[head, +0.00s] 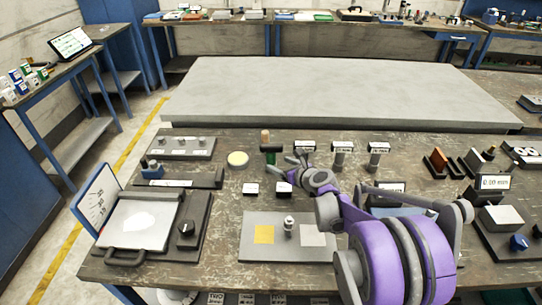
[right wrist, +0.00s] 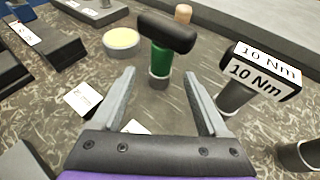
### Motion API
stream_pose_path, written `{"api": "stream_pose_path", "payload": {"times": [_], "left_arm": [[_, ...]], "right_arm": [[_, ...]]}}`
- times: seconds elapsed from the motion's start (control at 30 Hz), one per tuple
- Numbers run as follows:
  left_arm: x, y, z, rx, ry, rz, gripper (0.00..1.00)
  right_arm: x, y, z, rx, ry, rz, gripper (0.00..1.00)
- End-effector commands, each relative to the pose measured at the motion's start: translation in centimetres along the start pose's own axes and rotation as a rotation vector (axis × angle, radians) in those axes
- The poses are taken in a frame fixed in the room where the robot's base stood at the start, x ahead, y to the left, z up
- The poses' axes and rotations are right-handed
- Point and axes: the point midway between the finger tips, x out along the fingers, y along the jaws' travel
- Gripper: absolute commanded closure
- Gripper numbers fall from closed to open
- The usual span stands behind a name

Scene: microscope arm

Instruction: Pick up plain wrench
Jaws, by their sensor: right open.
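A tool with a green shaft and a black crossbar head, with no label, stands upright on the bench; it fits the plain wrench (head: 270,154). In the right wrist view the wrench (right wrist: 161,58) is ahead of my right gripper (right wrist: 158,80), between the lines of its two fingers. The fingers are spread apart with nothing between them. In the head view the right gripper (head: 291,165) is just right of the wrench. Similar upright tools with white labels stand to the right, one reading 10 Nm (right wrist: 262,72). My left gripper is not in view.
A round cream disc (head: 238,159) lies left of the wrench. Small white cards (head: 251,188) lie in front. A grey mat (head: 262,251) bears a yellow square and a small post. A large grey slab (head: 330,90) lies behind the bench.

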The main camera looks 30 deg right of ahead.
Motion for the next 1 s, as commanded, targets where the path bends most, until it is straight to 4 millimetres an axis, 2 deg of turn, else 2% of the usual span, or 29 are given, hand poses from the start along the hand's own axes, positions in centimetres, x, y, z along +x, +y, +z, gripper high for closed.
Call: {"api": "stream_pose_path", "payload": {"times": [0.03,0.27,0.5,0.6,0.83,0.87,1.0], "left_arm": [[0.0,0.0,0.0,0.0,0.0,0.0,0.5],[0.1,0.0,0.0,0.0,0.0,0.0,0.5],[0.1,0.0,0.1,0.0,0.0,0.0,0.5],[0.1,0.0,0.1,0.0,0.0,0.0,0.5],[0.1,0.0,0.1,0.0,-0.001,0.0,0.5],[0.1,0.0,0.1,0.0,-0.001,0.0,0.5],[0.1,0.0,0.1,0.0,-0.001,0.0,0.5]], "right_arm": [[0.7,0.0,0.0,-0.001,0.0,0.001,0.23],[2.5,0.0,0.0,-0.003,0.001,0.002,0.23],[6.0,-0.2,0.0,-0.004,0.001,0.003,0.23],[6.7,-0.2,0.0,-0.004,0.001,0.001,0.23],[6.8,-0.2,0.0,-0.004,0.001,0.001,0.23],[6.8,-0.2,0.0,-0.004,0.001,0.001,0.27],[6.8,-0.2,0.0,-0.004,0.001,0.001,0.52]]}}
